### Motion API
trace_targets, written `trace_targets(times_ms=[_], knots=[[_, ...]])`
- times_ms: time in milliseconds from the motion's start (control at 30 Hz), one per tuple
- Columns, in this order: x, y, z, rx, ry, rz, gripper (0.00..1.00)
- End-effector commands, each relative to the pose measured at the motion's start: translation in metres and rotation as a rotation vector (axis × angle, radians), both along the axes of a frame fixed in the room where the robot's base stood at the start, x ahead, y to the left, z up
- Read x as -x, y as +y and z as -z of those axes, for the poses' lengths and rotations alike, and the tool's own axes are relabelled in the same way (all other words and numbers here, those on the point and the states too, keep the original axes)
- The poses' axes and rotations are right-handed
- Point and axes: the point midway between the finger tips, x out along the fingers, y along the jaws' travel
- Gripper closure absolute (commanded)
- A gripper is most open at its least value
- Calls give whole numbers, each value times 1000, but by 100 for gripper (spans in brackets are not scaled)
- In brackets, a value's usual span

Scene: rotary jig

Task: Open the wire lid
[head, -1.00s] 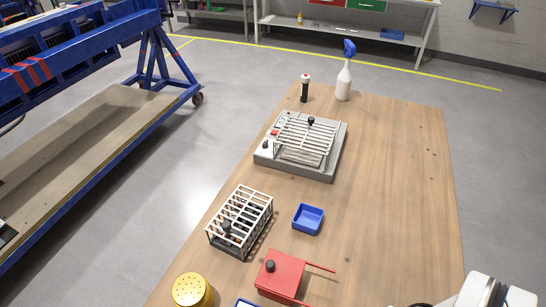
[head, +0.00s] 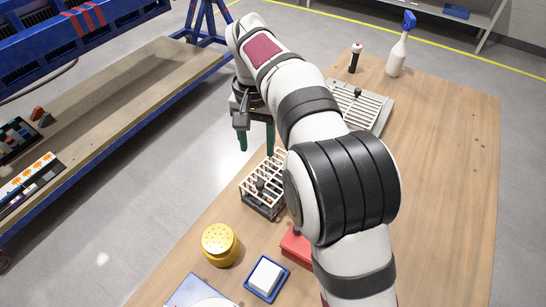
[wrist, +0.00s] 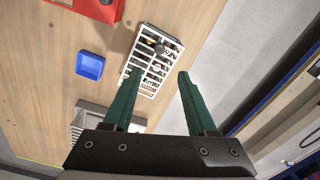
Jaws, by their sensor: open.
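A white wire lid with a black knob covers a dark open-sided basket (head: 263,207) on the table, left of my arm in the head view. It lies flat and looks closed. In the wrist view this wire lid (wrist: 139,72) is just beyond my fingertips, and small items show under its bars. My gripper (head: 256,147) has green fingers, spread and empty, above the table's left edge near the lid. The fingers also frame the wrist view (wrist: 160,75), apart from the lid. A grey device (head: 384,121) farther back has another white wire grid with a black knob, partly hidden by my arm.
A red box (head: 294,243) is partly behind my arm. A blue tray (wrist: 90,65) sits beside the basket. The table's right side is clear.

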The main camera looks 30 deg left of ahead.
Motion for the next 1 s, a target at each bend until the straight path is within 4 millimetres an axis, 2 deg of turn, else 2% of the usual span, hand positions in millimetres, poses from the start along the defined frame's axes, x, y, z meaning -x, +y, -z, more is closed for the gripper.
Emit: trace_targets(times_ms=[200,300,433,600,867,1000], knots=[[0,-1,67,3,4,0,42],[0,-1,93,2,4,1,42],[0,-1,116,1,3,1,42],[0,-1,129,-2,1,2,42],[0,-1,131,-2,1,2,42],[0,-1,130,-2,1,2,67]])
